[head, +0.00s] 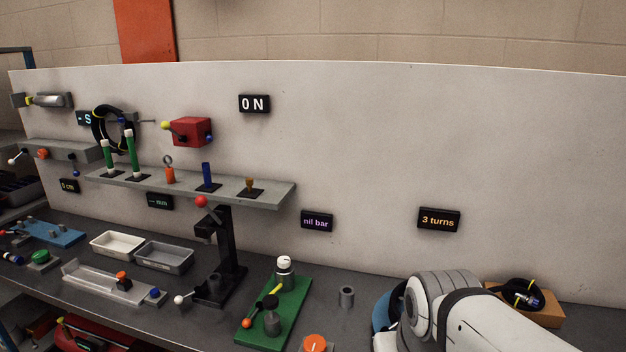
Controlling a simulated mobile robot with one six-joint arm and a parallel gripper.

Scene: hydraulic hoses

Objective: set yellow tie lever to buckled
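A coiled black hose (522,294) with thin yellow parts lies on an orange-brown block (549,312) at the right, behind my white arm. The yellow parts are too small to tell whether a tie there is buckled. Another dark hose coil (97,128) with yellow marks hangs on the panel at the left. I cannot tell which of these is the yellow tie lever. My arm enters at the lower right; my gripper is not in view.
A grey shelf (272,197) juts from the white panel (360,130). Below it stand a black press-like stand (227,250) and two trays, white (118,256) and grey (164,267).

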